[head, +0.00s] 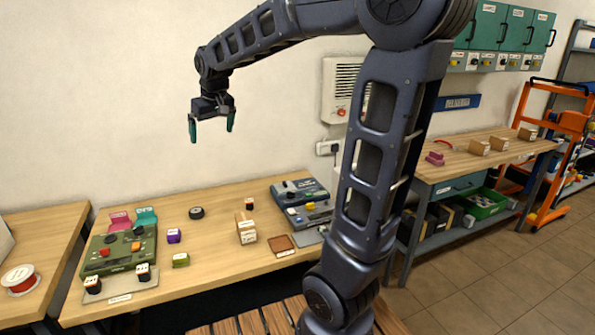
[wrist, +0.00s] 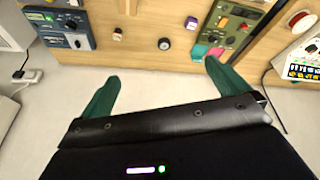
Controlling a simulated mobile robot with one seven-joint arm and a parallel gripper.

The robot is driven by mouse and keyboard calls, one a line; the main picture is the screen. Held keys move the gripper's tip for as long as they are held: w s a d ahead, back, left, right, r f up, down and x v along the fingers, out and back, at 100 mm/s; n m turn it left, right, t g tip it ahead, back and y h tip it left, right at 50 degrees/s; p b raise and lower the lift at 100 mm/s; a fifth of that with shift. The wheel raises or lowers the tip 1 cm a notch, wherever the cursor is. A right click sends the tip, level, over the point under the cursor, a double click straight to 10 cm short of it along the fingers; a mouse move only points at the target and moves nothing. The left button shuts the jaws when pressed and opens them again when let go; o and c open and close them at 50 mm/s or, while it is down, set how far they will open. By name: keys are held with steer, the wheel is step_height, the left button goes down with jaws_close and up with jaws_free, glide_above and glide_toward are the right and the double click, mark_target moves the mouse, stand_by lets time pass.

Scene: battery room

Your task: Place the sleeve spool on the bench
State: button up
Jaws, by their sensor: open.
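A spool with a white flange and red winding (head: 20,279) lies flat on the wooden table at the far left; it also shows at the upper right in the wrist view (wrist: 301,22). I take it for the sleeve spool. The wooden bench (head: 215,271) stands to its right, across a narrow gap. My gripper (head: 211,134) is open and empty, raised high above the back of the bench, well apart from the spool. Its green fingers also show spread in the wrist view (wrist: 165,88).
The bench bears a green device (head: 120,250), a blue-grey device (head: 303,203), a black roll (head: 196,213), a cardboard box (head: 246,229) and small blocks. Bare wood shows along the bench's middle and front. A wall box (head: 342,90) hangs behind my arm.

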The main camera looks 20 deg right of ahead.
steer(key=s+d+f+m, duration=0.2)
steer(key=s+d+f, duration=0.1)
steer(key=s+d, duration=0.6)
steer(key=s+d+f+m+h, duration=0.1)
steer(key=s+d+f, duration=0.3)
steer(key=s+d, duration=0.5)
steer(key=s+m, duration=0.1)
steer(key=s, duration=0.3)
steer(key=shift+m+t, duration=0.3)
steer(key=shift+t, duration=0.1)
